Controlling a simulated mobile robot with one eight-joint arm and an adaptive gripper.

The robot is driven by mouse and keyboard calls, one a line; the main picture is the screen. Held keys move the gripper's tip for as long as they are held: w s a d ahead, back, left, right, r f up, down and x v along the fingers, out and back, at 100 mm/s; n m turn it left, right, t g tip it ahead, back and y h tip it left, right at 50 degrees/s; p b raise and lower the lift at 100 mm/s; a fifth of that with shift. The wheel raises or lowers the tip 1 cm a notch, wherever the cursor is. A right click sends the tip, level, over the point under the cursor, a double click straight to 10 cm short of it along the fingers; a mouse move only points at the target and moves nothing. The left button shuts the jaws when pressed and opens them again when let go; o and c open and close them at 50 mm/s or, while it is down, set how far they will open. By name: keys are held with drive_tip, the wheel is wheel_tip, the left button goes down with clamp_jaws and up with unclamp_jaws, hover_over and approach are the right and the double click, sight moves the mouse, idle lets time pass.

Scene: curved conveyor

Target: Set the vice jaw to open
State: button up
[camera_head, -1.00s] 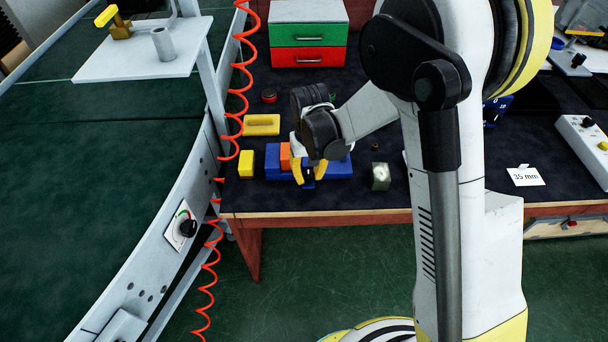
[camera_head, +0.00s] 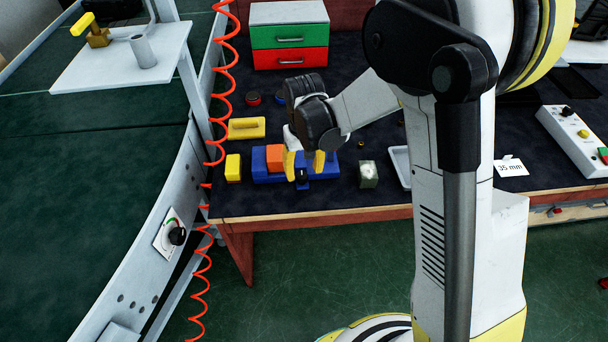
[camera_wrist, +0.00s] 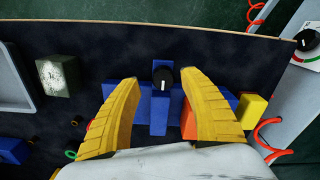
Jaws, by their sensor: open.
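The blue vice (camera_head: 268,172) lies on the dark bench top near its front edge, with an orange block (camera_head: 275,158) at it. In the wrist view the blue vice (camera_wrist: 157,115) carries a black knob (camera_wrist: 162,78) with a white mark, at the end toward the bench's front edge. My gripper (camera_head: 305,165) is above the vice with its yellow fingers apart. The orange block (camera_wrist: 188,122) is partly hidden by the right finger.
A yellow block (camera_head: 233,167) stands left of the vice and a yellow tray-like part (camera_head: 247,128) behind it. A grey-green block (camera_head: 368,174) is to the right. A red coiled hose (camera_head: 222,100) hangs by the conveyor (camera_head: 80,200) at left.

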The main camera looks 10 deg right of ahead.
wheel_tip(320, 180, up, 10)
drive_tip(key=shift+f, duration=0.25)
drive_tip(key=shift+s, duration=0.1)
drive_tip(key=s+d+r+m+t, duration=0.1)
drive_tip(key=s+d+r+t, duration=0.2)
drive_tip(key=s+d+r, duration=0.2)
drive_tip(key=s+d+r+m+t, duration=0.1)
drive_tip(key=s+d+r+t, duration=0.3)
drive_tip(key=s+d, duration=0.3)
drive_tip(key=s+r, duration=0.1)
drive_tip(key=s, duration=0.4)
drive_tip(key=shift+s+m, duration=0.3)
